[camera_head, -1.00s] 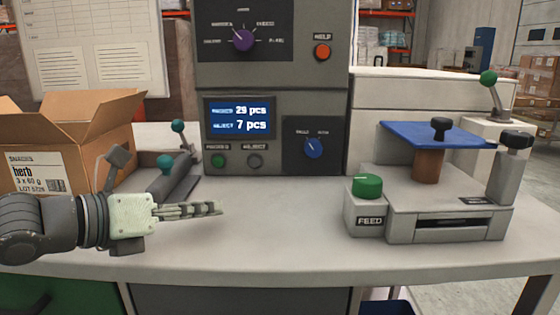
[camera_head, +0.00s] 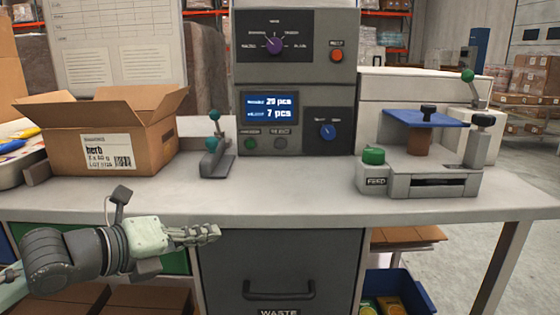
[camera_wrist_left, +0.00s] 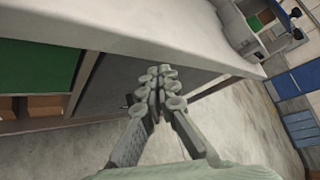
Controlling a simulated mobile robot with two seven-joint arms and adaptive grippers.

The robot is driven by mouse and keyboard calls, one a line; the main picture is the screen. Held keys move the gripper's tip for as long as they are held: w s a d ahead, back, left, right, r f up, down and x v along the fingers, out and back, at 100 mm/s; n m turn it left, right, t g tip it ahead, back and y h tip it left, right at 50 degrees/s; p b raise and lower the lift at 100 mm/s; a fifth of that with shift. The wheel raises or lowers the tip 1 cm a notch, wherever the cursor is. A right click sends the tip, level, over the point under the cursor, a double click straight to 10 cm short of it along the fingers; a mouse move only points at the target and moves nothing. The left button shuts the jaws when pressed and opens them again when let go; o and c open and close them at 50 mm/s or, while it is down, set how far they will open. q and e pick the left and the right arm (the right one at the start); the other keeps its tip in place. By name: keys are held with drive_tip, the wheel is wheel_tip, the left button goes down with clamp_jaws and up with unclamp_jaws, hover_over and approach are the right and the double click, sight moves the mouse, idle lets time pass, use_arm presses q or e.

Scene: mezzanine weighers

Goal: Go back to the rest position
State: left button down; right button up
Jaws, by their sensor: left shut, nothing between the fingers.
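My left gripper (camera_head: 208,234) is in front of the workbench, with its fingers just below the level of the bench's front edge. It points to the right in the head view. In the left wrist view its fingers (camera_wrist_left: 158,90) are closed together with nothing between them, with the bench top (camera_wrist_left: 150,30) beyond. The bench top (camera_head: 290,192) is clear along its front. My right gripper does not show in either view.
An open carton (camera_head: 155,142) stands at the left of the bench, beside a small lever device (camera_head: 217,160). A control cabinet (camera_head: 295,85) is at the back. A feed station (camera_head: 440,182) stands at the right. A waste drawer (camera_head: 285,265) is below; a blue bin (camera_head: 425,292) sits beside it.

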use_arm(q)
drive_tip(key=s+a+f+n+g+y+p, duration=0.1)
drive_tip(key=s+a+f+n+y, duration=0.15)
drive_tip(key=f+n, duration=0.45)
drive_tip(key=s+a+f+n+y, duration=0.1)
drive_tip(key=a+f+n+y, duration=0.15)
drive_tip(key=f+n, duration=0.5)
drive_tip(key=s+a+f+n+g+y+p, duration=0.1)
drive_tip(key=a+f+n, duration=0.3)
drive_tip(key=f, duration=0.5)
drive_tip(key=s+a+f+n+g+y, duration=0.2)
drive_tip(key=s+f+n+g, duration=0.1)
drive_tip(key=s+f+n, duration=0.3)
drive_tip(key=s+a+f+n+g+y, duration=0.1)
drive_tip(key=s+a+f+n+g, duration=0.1)
drive_tip(key=s+f+n, duration=0.5)
drive_tip(key=s+f, duration=0.3)
drive_tip(key=s, duration=0.3)
drive_tip(key=shift+a+g+y+p, duration=0.4)
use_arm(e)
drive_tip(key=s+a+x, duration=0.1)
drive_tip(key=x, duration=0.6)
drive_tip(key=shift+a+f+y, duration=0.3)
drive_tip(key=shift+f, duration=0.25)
use_arm(q)
drive_tip(key=shift+f, duration=0.1)
